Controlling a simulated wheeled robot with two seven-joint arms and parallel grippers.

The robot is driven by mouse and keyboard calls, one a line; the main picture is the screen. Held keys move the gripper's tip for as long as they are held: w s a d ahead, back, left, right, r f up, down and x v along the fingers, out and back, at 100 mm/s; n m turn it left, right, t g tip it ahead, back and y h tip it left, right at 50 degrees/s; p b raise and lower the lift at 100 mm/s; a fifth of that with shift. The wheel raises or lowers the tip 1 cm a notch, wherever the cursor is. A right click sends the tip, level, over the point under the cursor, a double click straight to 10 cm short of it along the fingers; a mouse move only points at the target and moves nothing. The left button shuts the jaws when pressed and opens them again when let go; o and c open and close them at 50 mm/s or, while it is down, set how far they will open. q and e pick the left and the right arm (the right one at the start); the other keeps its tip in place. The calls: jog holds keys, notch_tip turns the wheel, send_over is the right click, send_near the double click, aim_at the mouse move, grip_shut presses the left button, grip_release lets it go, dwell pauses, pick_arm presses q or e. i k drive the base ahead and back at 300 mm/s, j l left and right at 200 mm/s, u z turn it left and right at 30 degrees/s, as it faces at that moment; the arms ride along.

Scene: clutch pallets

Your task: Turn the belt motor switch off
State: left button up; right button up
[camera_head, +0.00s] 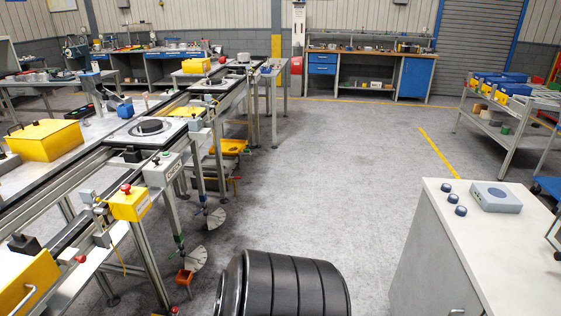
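A conveyor line (95,170) runs from the lower left to the back centre. A yellow control box (131,205) with a red button on top is mounted on its near side. Neither of my grippers is in view.
A pallet with a black disc (150,127) sits on the line. Yellow-lidded boxes (45,140) stand at the left. A white-topped cabinet (500,235) stands at the right front. A workbench (365,70) stands at the back. The grey floor (340,150) between is clear.

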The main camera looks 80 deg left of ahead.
aim_at(125, 188)
jog(key=u, duration=3.85)
jog(key=i+l+z, duration=0.2)
jog(key=i+l, duration=0.15)
